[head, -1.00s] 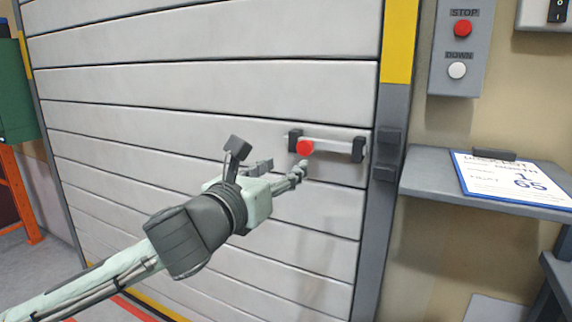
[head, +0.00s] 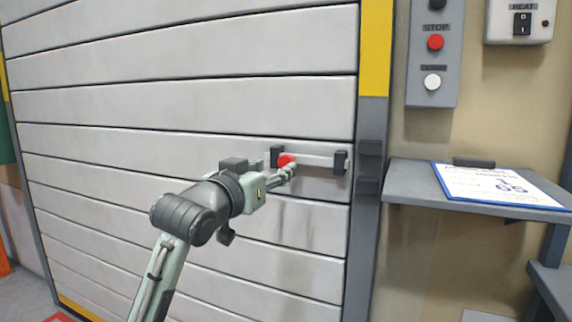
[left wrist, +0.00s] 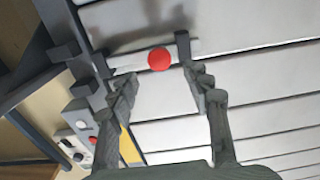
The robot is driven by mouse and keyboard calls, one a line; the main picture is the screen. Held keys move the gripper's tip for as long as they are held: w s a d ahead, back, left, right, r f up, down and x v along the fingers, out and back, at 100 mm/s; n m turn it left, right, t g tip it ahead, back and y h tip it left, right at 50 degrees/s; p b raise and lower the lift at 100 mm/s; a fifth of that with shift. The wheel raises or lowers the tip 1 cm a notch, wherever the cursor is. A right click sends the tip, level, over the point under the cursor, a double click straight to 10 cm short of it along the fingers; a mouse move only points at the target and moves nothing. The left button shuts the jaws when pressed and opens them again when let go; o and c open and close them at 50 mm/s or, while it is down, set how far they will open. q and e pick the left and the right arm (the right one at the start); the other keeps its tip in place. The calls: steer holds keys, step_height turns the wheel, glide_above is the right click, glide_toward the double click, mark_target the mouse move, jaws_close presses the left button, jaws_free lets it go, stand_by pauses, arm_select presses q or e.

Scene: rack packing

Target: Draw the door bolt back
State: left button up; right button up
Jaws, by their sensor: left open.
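The door bolt (head: 318,160) is a pale bar lying level across the grey slatted door, with a red round knob (head: 286,160) near its left end. Dark brackets hold it, one beside the knob (head: 277,156) and one at the right (head: 341,162). No bar clearly shows beyond the right bracket. My left gripper (head: 291,170) is at the knob, its fingertips overlapping the knob's lower edge. In the left wrist view the gripper (left wrist: 159,73) is open, and the red knob (left wrist: 159,60) lies between the fingertip lines, just ahead. Contact cannot be told. My right gripper is out of view.
Dark blocks (head: 369,168) sit on the grey door frame right of the bolt. A shelf (head: 412,193) with a clipboard (head: 495,187) juts out at the right. A button box (head: 432,60) is on the wall above. The door around the bolt is flat and clear.

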mark_target(285, 162)
arm_select(q)
steer(key=x, duration=0.7)
steer(key=shift+c, duration=0.2)
jaws_close()
